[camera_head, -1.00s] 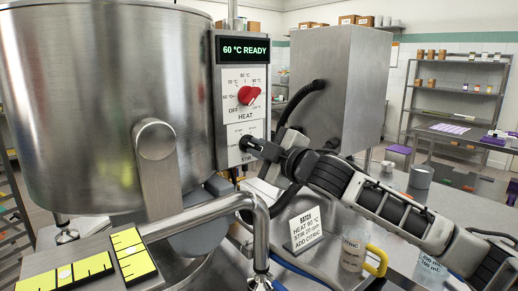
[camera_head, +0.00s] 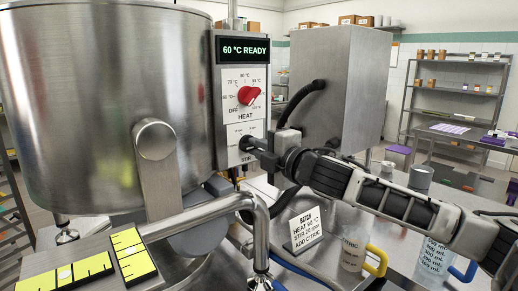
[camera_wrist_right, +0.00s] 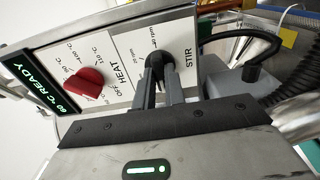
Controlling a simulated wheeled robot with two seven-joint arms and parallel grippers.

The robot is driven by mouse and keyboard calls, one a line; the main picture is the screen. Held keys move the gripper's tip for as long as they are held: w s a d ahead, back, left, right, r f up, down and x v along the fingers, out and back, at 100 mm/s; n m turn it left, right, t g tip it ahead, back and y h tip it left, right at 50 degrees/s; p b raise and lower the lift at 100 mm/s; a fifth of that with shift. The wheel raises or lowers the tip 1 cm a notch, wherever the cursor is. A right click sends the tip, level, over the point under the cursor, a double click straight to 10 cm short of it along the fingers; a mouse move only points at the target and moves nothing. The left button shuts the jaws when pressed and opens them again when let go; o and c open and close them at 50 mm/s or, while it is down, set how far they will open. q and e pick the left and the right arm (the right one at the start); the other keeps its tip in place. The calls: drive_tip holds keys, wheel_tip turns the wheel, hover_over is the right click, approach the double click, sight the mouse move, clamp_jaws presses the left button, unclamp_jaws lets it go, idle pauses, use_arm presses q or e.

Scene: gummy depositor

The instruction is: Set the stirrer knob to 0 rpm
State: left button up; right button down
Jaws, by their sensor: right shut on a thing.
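The stirrer knob (camera_wrist_right: 158,68) is black and sits on the white panel marked STIR, with 20 rpm and 40 rpm printed beside it. My right gripper (camera_wrist_right: 160,80) is shut on this knob in the right wrist view. In the head view my right gripper (camera_head: 252,146) reaches the STIR dial from the right and covers most of the knob. The knob's pointer setting is hard to read. The left gripper is not in view.
The red heat knob (camera_head: 248,95) is just above the stirrer dial, under the display (camera_head: 245,50) reading 60 °C READY. A batch card (camera_head: 305,229), a citric jug (camera_head: 352,254) and a measuring jug (camera_head: 434,255) stand below my right arm. The steel kettle (camera_head: 100,100) fills the left.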

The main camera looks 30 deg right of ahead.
drive_tip(key=shift+f, duration=0.1)
drive_tip(key=c, duration=1.5)
unclamp_jaws()
drive_tip(key=shift+o, duration=0.2)
